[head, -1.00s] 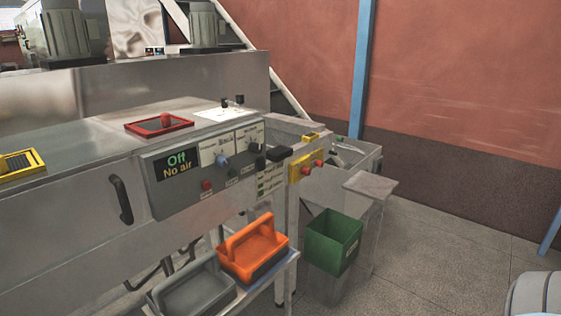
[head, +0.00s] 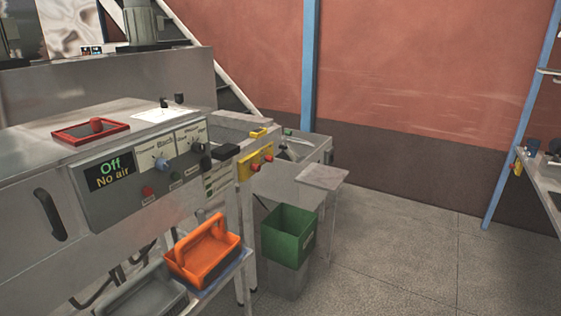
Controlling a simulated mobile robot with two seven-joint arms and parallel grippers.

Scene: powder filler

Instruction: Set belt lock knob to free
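A grey control panel (head: 120,205) is on the front of the steel machine, with a display (head: 110,175) reading "Off" and "No air". It carries a blue-grey knob (head: 162,165), a black knob (head: 197,146) and a red button (head: 148,192). Another dark knob (head: 205,163) is at the panel's right end. The labels are too small to read, so I cannot tell which knob is the belt lock or how it is set. Neither of my grippers is in view.
A yellow box (head: 245,170) with red buttons stands right of the panel. An orange caddy (head: 203,253) and a grey tray (head: 150,293) sit on a low shelf below. A green bin (head: 290,235) stands beyond. Floor (head: 400,260) is clear to the right; a bench (head: 545,185) is at the right edge.

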